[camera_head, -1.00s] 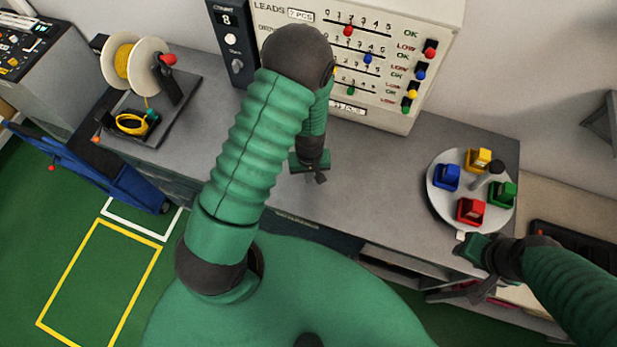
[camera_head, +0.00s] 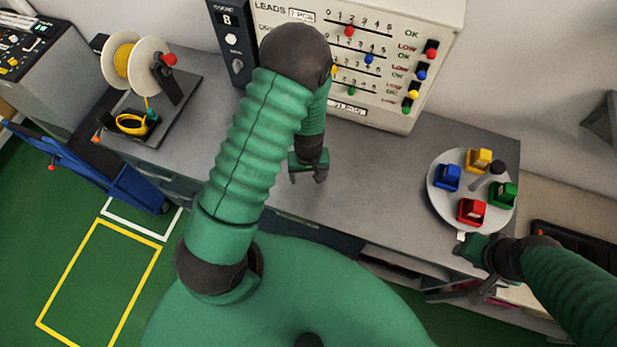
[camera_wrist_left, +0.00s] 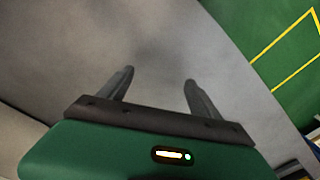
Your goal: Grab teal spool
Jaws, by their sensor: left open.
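A spool (camera_head: 128,63) with white flanges and yellow wire stands on a dark stand at the back left of the bench; I see no spool that is clearly teal. A small teal piece (camera_head: 151,115) is beside a yellow wire coil (camera_head: 131,124) below the spool. My left gripper (camera_head: 308,177) is over the middle of the bench, well to the right of the spool. In the left wrist view my left gripper (camera_wrist_left: 158,82) is open and empty above bare grey surface. My right gripper (camera_head: 472,254) is by the bench's front edge at the right, its fingers unclear.
A round tray (camera_head: 442,209) with blue, yellow, green and red bins stands at the right. A white panel (camera_head: 388,40) with sliders stands at the back. A blue cart-like frame (camera_head: 125,180) is at the left. Bench surface between spool stand and tray is mostly clear.

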